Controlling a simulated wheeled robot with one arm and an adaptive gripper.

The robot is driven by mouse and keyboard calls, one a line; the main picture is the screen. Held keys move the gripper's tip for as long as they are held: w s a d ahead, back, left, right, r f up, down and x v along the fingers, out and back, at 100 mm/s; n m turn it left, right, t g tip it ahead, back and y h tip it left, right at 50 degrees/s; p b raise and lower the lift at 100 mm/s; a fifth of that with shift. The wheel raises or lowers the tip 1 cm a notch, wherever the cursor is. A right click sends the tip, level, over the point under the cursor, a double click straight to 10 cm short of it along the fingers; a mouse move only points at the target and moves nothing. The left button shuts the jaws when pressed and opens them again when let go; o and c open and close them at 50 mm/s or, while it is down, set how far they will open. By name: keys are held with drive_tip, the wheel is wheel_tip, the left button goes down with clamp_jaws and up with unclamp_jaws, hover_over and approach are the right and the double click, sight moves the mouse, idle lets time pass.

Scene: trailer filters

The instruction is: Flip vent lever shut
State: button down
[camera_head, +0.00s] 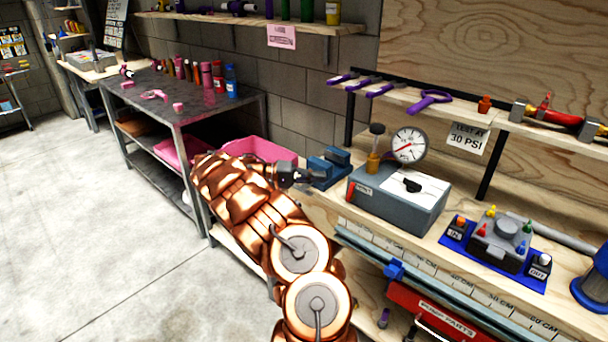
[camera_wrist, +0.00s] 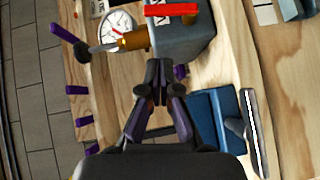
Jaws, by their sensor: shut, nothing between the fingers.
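A grey box (camera_head: 400,205) stands on the wooden bench, with a round pressure gauge (camera_head: 408,146) behind it and a label reading roughly "VENT" on its near left side. In the wrist view, a red lever (camera_wrist: 171,9) lies across the box's side (camera_wrist: 185,38) by a white, partly covered label. A brass stem with a black knob (camera_head: 377,130) rises at the box's back left corner. My gripper (camera_head: 322,177) is shut and empty, left of the box. In the wrist view its closed fingertips (camera_wrist: 157,70) point towards the box, apart from the red lever.
A blue vise-like block (camera_head: 330,166) stands close beside my gripper. A shelf with purple tools (camera_head: 430,100) is above the bench. A blue mat (camera_head: 495,262) with a small valve unit lies right of the box. A pink bin (camera_head: 258,149) is behind my arm.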

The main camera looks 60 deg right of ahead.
sight(351, 192)
drive_tip(key=shift+s+d+f+p, duration=0.15)
drive_tip(key=shift+s+p, duration=0.1)
drive_tip(key=shift+s, duration=0.85)
drive_tip(key=shift+s+d+f+p, duration=0.2)
drive_tip(key=shift+s, duration=0.9)
drive_tip(key=shift+s+d+f+p, duration=0.15)
drive_tip(key=shift+s+p, duration=0.1)
drive_tip(key=shift+s, duration=0.85)
